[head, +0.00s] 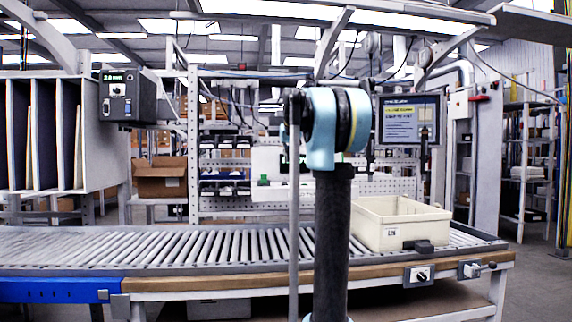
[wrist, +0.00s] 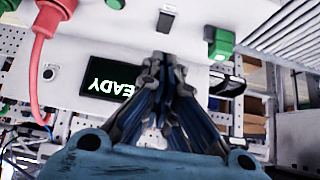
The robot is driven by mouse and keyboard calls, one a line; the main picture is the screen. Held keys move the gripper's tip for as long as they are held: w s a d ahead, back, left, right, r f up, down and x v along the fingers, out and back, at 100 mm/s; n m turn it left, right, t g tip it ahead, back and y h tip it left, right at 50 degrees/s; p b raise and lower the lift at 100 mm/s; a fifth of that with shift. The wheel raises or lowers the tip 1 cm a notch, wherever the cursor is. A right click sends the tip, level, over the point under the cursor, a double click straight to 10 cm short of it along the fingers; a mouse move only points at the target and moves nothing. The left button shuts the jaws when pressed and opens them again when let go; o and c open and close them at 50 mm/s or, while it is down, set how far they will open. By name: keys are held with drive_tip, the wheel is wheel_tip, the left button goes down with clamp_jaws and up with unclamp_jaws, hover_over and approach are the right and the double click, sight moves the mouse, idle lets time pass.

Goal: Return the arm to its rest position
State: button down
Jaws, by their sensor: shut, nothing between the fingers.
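My arm stands upright in the middle of the head view, with a black link and a light blue elbow joint at its top. My gripper is hidden behind the arm there. In the wrist view my gripper (wrist: 163,62) has its dark fingers together, with nothing held between them. The fingers point at a white panel (wrist: 110,38) with a dark display (wrist: 108,77) that reads "READY" upside down. I cannot tell whether the fingertips touch the panel. The white panel also shows in the head view (head: 268,160), partly behind my arm.
A roller conveyor (head: 150,248) crosses in front of me. A cream bin (head: 380,233) stands on it, right of my arm. A monitor (head: 409,120) hangs at right. In the wrist view, a red cable (wrist: 36,70) and a green button box (wrist: 219,42) are near the fingers.

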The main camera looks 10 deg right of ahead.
drive_tip(key=shift+s+r, duration=0.15)
drive_tip(key=shift+s, duration=0.1)
idle(0.3)
drive_tip(key=s+a+f+g, duration=0.2)
drive_tip(key=s+f+g, duration=0.1)
drive_tip(key=s+f, duration=2.1)
drive_tip(key=s+a+f+g, duration=0.2)
drive_tip(key=s+f+g, duration=0.1)
drive_tip(key=s+f, duration=2)
drive_tip(key=shift+s+a+f+n, duration=0.3)
drive_tip(key=shift+s+f+n, duration=0.1)
drive_tip(key=shift+s, duration=0.8)
drive_tip(key=shift+w+f, duration=0.2)
drive_tip(key=shift+w, duration=0.25)
